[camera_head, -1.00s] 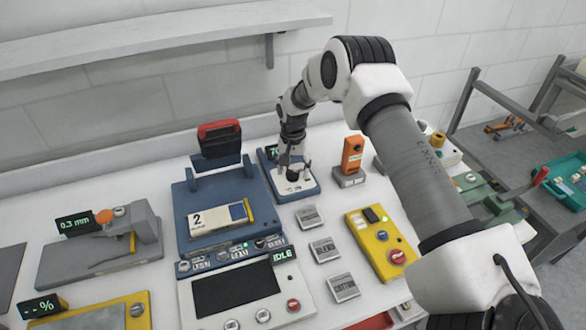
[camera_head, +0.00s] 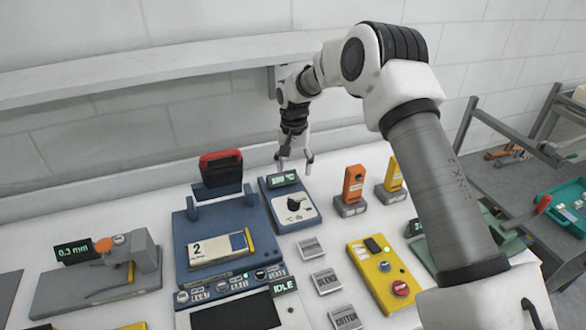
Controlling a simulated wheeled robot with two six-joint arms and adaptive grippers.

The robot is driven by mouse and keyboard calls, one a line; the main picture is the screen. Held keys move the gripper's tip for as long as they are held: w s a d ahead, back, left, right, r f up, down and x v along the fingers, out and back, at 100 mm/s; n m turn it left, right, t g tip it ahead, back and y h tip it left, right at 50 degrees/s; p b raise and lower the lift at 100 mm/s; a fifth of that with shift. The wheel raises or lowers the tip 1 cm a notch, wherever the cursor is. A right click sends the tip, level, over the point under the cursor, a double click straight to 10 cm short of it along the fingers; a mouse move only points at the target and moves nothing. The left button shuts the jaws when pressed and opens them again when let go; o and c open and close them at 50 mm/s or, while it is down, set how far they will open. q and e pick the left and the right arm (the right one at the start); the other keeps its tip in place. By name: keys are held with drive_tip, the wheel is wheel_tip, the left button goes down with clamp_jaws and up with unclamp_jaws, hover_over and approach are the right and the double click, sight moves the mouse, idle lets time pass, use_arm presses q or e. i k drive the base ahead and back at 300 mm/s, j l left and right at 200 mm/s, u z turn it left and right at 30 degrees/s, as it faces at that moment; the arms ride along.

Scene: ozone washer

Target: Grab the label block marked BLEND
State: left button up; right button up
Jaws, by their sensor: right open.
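Three small grey label blocks lie in a column on the white worktop. The middle label block appears to read BLEND (camera_head: 326,281). The nearest block reads COTTON (camera_head: 346,318). The farthest block (camera_head: 310,248) has lettering too small to read. My right gripper (camera_head: 295,168) is open and empty, pointing down above the back of the blue dial unit (camera_head: 308,217), behind and well away from the blocks. The unit's black knob is in full view. My left gripper is not in view.
The blue washer (camera_head: 182,235) with its IDLE panel stands left of the blocks. A yellow control box (camera_head: 372,262) with a red button is on their right. Orange (camera_head: 353,185) and yellow (camera_head: 394,176) upright devices stand behind. A shelf (camera_head: 150,69) runs along the wall.

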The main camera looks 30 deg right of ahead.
sight(327, 281)
drive_tip(key=k, duration=1.5)
